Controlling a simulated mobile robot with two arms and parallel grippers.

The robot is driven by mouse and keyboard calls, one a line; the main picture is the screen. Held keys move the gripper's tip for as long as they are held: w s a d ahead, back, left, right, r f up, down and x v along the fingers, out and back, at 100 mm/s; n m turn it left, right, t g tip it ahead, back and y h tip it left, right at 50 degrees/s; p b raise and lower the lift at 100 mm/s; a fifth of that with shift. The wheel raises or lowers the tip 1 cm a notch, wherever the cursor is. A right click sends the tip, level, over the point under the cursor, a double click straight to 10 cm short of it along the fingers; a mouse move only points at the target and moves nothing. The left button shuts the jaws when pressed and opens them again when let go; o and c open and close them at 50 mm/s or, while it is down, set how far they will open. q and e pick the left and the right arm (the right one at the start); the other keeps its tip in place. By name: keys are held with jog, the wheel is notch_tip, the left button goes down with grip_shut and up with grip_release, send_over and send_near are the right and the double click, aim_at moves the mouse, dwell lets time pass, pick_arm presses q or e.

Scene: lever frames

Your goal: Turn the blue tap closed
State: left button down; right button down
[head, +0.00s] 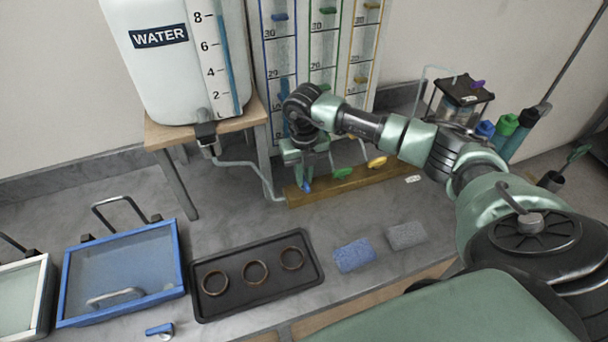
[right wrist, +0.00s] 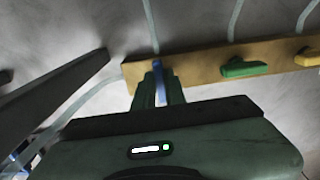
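The blue tap (head: 307,186) is at the left end of a wooden board, below the blue-marked tube. In the right wrist view the blue tap (right wrist: 158,78) has its handle across the board, unlike the green and yellow handles, which lie along it. My right gripper (head: 305,172) reaches down over it from the right. In the wrist view the right gripper's fingers (right wrist: 160,92) stand close together on either side of the blue handle, with hardly any gap. The handle's lower part is hidden between them. My left gripper is not in view.
The green tap (head: 342,173) and yellow tap (head: 377,162) sit to the right on the wooden board (head: 325,187). A water tank (head: 165,75) stands on a wooden stand at the left. A black tray (head: 235,305) with rings and two sponges lie in front.

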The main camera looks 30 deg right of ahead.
jog(key=shift+m, duration=0.3)
jog(key=m+b, duration=0.1)
jog(key=m, duration=0.2)
jog(key=shift+d, duration=0.1)
jog(key=m, duration=0.5)
jog(key=shift+b, duration=0.35)
jog(key=m, duration=0.4)
jog(key=shift+s+d+m, duration=0.1)
jog(key=shift+m, duration=0.2)
jog(key=m, duration=0.4)
jog(key=shift+s+r+m, duration=0.1)
jog(key=shift+m, duration=0.3)
jog(key=c, duration=1.5)
grip_release()
jog(key=shift+o, duration=0.2)
